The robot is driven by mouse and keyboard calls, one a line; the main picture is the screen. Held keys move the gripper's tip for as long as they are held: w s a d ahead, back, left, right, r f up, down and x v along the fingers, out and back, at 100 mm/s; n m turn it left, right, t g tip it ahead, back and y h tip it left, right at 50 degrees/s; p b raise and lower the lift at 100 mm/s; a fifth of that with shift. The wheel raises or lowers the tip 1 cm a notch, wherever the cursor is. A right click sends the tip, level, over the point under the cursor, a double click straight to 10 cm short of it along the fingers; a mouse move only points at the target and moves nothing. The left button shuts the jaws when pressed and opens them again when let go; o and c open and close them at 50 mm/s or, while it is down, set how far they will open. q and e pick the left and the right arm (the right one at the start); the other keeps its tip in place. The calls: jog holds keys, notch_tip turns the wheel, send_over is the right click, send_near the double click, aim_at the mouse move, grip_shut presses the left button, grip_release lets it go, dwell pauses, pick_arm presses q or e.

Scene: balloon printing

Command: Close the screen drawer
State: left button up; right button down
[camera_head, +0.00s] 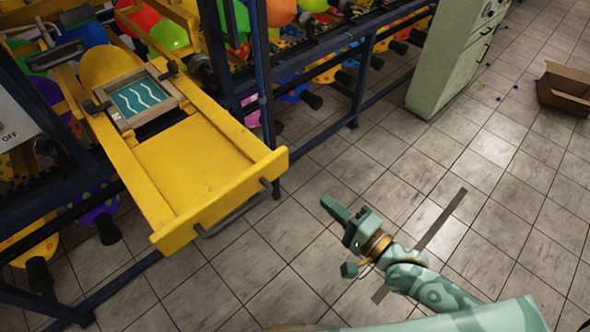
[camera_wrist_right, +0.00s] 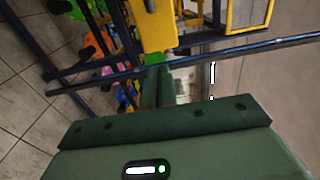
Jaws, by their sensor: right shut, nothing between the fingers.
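The yellow screen drawer (camera_head: 198,160) is pulled out of the machine's dark blue frame in the head view. Its front panel has a grey bar handle (camera_head: 236,211). A wood-framed screen (camera_head: 140,97) with white wavy lines on teal lies toward its inner end. My right gripper (camera_head: 335,212) is shut and empty, to the right of the drawer front and apart from it. In the right wrist view, yellow machine parts (camera_wrist_right: 155,25) show beyond the green gripper body, and the fingertips are hard to make out. My left gripper is not in view.
Dark blue frame posts (camera_head: 265,90) stand right beside the drawer. Racks of colourful balloons fill the back. A pale green cabinet (camera_head: 460,55) and an open cardboard box (camera_head: 566,88) stand at the right. The tiled floor (camera_head: 330,270) before the drawer is clear.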

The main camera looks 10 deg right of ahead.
aim_at(282, 164)
jog(key=x, duration=1.2)
jog(key=shift+w+a, duration=0.15)
jog(key=shift+a, duration=0.05)
